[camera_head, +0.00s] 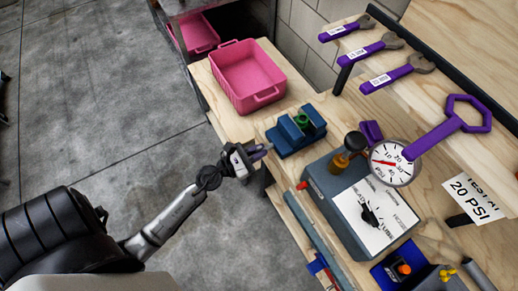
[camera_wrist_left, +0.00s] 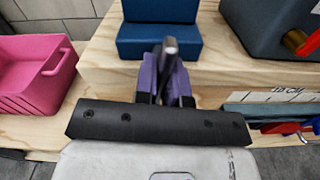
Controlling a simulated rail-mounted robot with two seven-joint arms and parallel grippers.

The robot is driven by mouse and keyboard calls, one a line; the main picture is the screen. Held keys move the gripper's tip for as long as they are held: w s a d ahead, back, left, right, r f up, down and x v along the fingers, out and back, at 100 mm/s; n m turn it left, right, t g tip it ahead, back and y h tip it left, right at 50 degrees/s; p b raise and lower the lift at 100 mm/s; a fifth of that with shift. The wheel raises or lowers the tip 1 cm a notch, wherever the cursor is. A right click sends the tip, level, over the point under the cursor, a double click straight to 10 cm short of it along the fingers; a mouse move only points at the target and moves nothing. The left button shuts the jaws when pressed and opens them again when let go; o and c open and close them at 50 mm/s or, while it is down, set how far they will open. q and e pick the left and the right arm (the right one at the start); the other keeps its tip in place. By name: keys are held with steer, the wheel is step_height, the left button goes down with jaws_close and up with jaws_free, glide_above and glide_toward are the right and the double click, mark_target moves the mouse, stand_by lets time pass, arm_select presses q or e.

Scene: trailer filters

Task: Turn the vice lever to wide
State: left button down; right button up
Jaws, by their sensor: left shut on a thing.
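The blue vice (camera_head: 297,132) stands on the wooden bench with a green piece between its jaws. In the left wrist view its blue body (camera_wrist_left: 158,40) is straight ahead. My left gripper (camera_head: 258,153) is at the vice's near left side, by the bench edge. In the left wrist view my purple fingertips (camera_wrist_left: 166,80) are shut around the grey vice lever (camera_wrist_left: 170,48), whose rounded end shows between them. Most of the lever is hidden by the fingers. My right gripper is not in view.
A pink bin (camera_head: 247,76) stands behind the vice. A grey box (camera_head: 361,205) with a dial, and a pressure gauge (camera_head: 393,163), are to the right. Purple-handled wrenches (camera_head: 385,47) lie on the raised shelf. Open floor is left of the bench.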

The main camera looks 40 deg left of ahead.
arm_select(q)
steer(key=n+p, duration=0.3)
steer(key=n, duration=0.1)
steer(key=shift+a+r, duration=0.1)
steer(key=shift+r, duration=0.1)
steer(key=n+p, duration=0.3)
steer(key=n, duration=0.2)
steer(key=shift+n, duration=0.4)
steer(key=n+p, duration=0.3)
steer(key=n, duration=0.2)
steer(key=shift+a+f, duration=0.1)
steer(key=n+p, duration=0.1)
steer(key=n, duration=0.1)
steer(key=n+p, duration=0.1)
steer(key=n, duration=0.1)
steer(key=shift+f+n, duration=0.2)
steer(key=shift+n, duration=0.4)
steer(key=c, duration=1.2)
jaws_free()
